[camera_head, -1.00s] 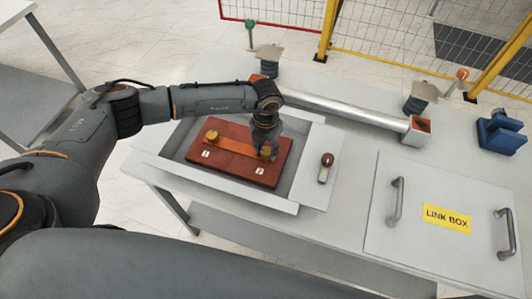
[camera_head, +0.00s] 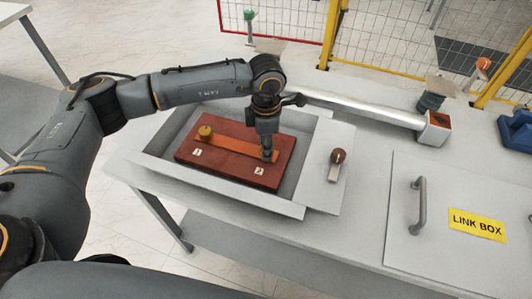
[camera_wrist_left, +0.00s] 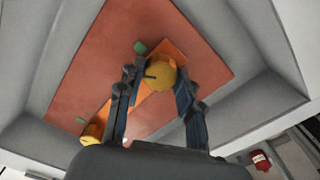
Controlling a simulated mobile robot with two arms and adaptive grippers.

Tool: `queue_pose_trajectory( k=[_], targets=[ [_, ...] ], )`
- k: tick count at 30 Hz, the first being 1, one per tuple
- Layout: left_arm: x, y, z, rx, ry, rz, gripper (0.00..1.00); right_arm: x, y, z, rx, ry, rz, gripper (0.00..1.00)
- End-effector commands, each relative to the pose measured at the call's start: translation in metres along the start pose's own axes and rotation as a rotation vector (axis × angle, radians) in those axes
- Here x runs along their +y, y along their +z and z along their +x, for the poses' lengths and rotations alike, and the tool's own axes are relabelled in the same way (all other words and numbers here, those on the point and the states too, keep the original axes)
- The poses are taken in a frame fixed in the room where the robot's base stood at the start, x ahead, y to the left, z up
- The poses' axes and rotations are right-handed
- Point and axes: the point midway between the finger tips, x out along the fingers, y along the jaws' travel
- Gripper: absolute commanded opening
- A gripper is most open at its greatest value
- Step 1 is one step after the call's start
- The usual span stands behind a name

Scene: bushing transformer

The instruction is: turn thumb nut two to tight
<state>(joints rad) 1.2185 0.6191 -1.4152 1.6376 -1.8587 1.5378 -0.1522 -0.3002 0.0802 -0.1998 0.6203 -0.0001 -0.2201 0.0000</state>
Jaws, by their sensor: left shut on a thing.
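The red-brown board (camera_head: 222,165) lies in a grey open tray (camera_head: 302,165), with an orange link bar (camera_head: 235,146) across it. Thumb nut one (camera_head: 205,131), yellow-brass, stands at the bar's left end, above the "1" label (camera_head: 197,152); it also shows in the left wrist view (camera_wrist_left: 93,132). My left gripper (camera_head: 267,155) points down at the bar's right end, above the "2" label (camera_head: 259,170), and hides thumb nut two in the head view. In the left wrist view, thumb nut two (camera_wrist_left: 160,75) is between the fingers of my left gripper (camera_wrist_left: 157,95), which is shut on it. My right gripper is out of view.
A switch with a brown knob (camera_head: 338,156) sits on the panel right of the tray. Farther right is the link box lid (camera_head: 445,240) with its handle (camera_head: 418,205). A silver tube (camera_head: 360,109) runs behind the tray. A yellow-framed mesh fence stands beyond the bench.

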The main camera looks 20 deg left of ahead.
Motion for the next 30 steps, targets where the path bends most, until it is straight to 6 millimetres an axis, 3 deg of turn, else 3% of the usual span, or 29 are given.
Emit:
queue_pose_trajectory(
  k=[1,12,21,30],
  targets=[
    [0.002,0.001,0.006,-0.003,0.005,0.043,0.04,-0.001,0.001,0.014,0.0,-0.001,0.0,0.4],
    [0.002,0.0,0.003,-0.002,0.005,0.35,0.04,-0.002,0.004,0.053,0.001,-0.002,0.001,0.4],
    [0.002,0.0,0.001,-0.002,0.004,0.493,0.04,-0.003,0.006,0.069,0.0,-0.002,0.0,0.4],
    [0.002,0.001,-0.001,-0.002,0.004,0.539,0.04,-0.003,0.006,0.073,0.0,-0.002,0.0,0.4]
  ],
)
